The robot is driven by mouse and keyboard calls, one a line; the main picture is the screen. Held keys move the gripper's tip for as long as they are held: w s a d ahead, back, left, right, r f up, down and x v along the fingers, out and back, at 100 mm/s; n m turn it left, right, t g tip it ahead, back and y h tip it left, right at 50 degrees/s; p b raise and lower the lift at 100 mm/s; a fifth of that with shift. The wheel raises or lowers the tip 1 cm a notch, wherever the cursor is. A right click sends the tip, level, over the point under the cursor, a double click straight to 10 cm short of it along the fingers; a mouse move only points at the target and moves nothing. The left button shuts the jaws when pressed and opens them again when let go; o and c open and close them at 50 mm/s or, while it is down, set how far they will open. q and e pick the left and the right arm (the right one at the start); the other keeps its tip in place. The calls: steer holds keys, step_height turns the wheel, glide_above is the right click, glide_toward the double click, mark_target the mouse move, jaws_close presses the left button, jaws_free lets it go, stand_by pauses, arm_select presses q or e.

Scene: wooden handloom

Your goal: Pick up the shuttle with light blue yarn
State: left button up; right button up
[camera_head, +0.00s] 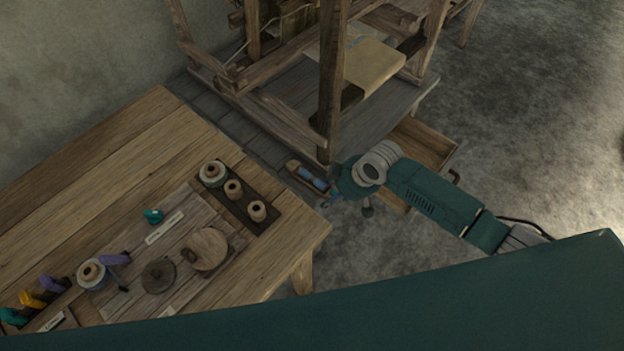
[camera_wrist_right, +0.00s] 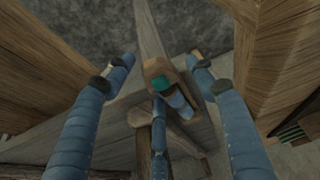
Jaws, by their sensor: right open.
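The wooden shuttle (camera_head: 308,179) with light blue yarn lies beside the foot of the loom's front post, at the near side of the loom. In the right wrist view the shuttle (camera_wrist_right: 157,68) shows its open slot, a teal piece and the light blue yarn (camera_wrist_right: 180,103). My right gripper (camera_head: 327,193) is at the shuttle's right end. In the right wrist view its blue fingers (camera_wrist_right: 160,70) are spread apart, with the shuttle between them and partly nearer the right finger. Contact cannot be told. My left gripper is not in view.
The wooden loom (camera_head: 332,90) with its upright post stands close behind the shuttle. An open drawer (camera_head: 425,138) is to the right. A wooden table (camera_head: 120,150) at left holds spools in a rack (camera_head: 262,190), discs and coloured yarn pieces. Open floor (camera_head: 540,120) lies right.

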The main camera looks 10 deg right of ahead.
jaws_close()
steer(key=shift+r, duration=0.2)
